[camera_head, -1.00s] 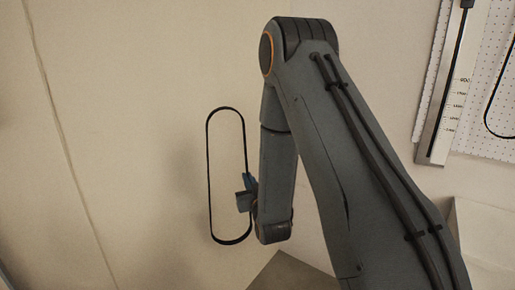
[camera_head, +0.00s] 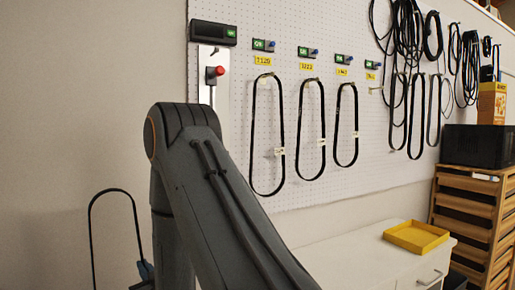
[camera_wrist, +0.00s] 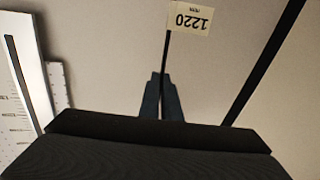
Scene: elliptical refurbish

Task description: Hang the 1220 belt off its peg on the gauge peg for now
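My gripper (camera_wrist: 162,85) is shut on one strand of a thin black belt (camera_wrist: 265,65). A cream tag (camera_wrist: 190,18) reading 1220, upside down in the wrist view, is on that strand near the fingertips. In the head view the belt (camera_head: 92,220) hangs as a tall loop at lower left, its bottom cut off, with my gripper (camera_head: 146,270) at its right side. The gauge is a pale upright plate (camera_head: 207,92) with a red knob (camera_head: 215,72), up and right of the belt; my arm hides its lower part. In the wrist view the gauge's slotted plate (camera_wrist: 32,75) and scale (camera_wrist: 62,85) are at left.
A pegboard (camera_head: 300,195) holds three belt loops under yellow labels, with bunched belts (camera_head: 405,35) farther right. A dark display box (camera_head: 213,33) sits above the gauge. Below are a white cabinet (camera_head: 365,260), a yellow tray (camera_head: 416,236) and a wooden rack (camera_head: 465,205). The wall at left is bare.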

